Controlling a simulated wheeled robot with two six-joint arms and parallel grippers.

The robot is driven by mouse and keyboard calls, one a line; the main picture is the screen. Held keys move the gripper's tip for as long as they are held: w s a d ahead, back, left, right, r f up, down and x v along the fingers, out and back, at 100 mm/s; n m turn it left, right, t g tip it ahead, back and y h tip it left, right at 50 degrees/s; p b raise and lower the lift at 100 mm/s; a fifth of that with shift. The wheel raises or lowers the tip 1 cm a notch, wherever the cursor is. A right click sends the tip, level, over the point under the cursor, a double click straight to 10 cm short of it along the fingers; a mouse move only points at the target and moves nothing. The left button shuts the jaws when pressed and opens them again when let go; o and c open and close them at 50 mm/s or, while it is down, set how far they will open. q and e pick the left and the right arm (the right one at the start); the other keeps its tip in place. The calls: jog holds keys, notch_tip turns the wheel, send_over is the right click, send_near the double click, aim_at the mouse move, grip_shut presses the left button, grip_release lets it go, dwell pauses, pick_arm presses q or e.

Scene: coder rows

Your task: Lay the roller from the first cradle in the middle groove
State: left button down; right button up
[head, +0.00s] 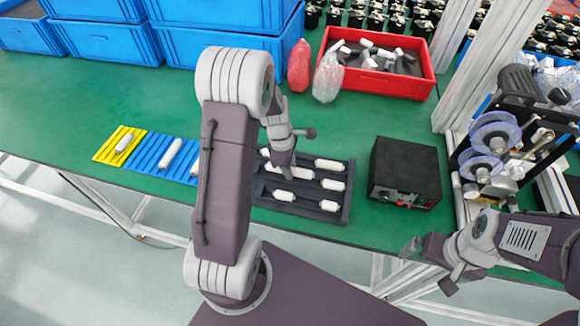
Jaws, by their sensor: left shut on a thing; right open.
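A dark tray (346,213) lies on the green table in front of me and holds several white rollers, one of them (328,164) in its far right part. My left gripper (284,174) points down over the tray's middle and is shut on a roller (302,173), mostly hidden by the fingers. A blue grooved mat (146,150) lies to the left with white rollers (171,153) in its grooves; my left arm hides its right end. A yellow grooved mat (108,149) beside it holds one white roller (124,142). My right gripper (424,262) is open and empty near the table's front edge.
A black box (405,170) stands right of the tray. A red bin (410,90) of white and grey parts is behind, with red (299,66) and clear (327,78) bags beside it. Blue crates (222,50) line the back left. A machine with reels (494,135) stands right.

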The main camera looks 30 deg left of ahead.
pick_arm(q)
jog(key=shift+f, duration=0.1)
dwell(0.3)
jog(key=shift+f+b, duration=0.5)
jog(key=shift+f, duration=0.4)
